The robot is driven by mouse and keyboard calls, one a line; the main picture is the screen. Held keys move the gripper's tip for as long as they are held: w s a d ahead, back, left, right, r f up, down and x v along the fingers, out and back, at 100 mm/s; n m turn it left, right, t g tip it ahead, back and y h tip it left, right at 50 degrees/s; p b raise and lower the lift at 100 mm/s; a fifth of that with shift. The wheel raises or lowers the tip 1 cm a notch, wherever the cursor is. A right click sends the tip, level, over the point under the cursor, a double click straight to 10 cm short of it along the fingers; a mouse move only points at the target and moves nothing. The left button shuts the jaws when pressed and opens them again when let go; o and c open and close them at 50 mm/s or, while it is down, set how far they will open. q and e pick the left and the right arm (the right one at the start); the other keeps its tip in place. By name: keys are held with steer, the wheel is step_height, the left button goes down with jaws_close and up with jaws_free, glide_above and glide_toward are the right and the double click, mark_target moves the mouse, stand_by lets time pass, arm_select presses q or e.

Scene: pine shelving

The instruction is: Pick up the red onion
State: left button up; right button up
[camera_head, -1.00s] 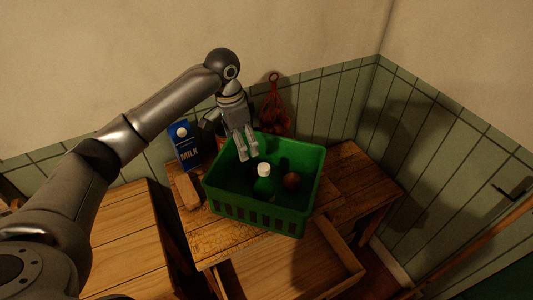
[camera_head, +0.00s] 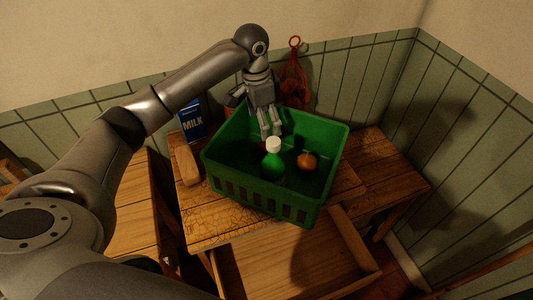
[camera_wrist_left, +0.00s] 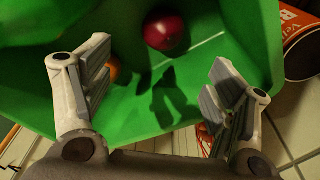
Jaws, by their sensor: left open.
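The red onion (camera_wrist_left: 165,32) lies on the floor of the green crate, at the top of the left wrist view. I cannot make it out in the head view. My left gripper (camera_head: 271,131) reaches down into the back part of the green crate (camera_head: 262,205) from above. In the left wrist view its two fingers (camera_wrist_left: 162,92) are spread with nothing between them, and the onion lies beyond the fingertips, apart from them. My right gripper is in neither view.
In the crate stand a white-capped green bottle (camera_head: 272,165) and a round orange-brown item (camera_head: 307,161). A milk carton (camera_head: 192,122) and a brown block (camera_head: 187,165) are left of it. A red can (camera_wrist_left: 302,42) is just outside. A red net bag (camera_head: 295,85) hangs behind.

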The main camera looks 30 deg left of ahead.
mark_target(265, 144)
arm_select(q)
step_height(265, 144, down, 5)
steer(key=shift+d+f+p, duration=0.1)
steer(key=shift+d+p, duration=0.05)
steer(key=shift+p, duration=0.4)
steer(key=shift+w+f+p, duration=0.1)
steer(key=shift+f+p, duration=0.2)
steer(key=shift+f, duration=0.3)
steer(key=f, duration=0.1)
steer(key=f+p, duration=0.1)
steer(key=f, duration=0.1)
steer(key=shift+a+f, duration=0.2)
steer(key=shift+f, duration=0.1)
steer(key=shift+w+f, duration=0.1)
steer(key=shift+f, duration=0.4)
steer(key=c, duration=1.1)
steer(key=shift+c, duration=0.2)
steer(key=shift+r, duration=0.15)
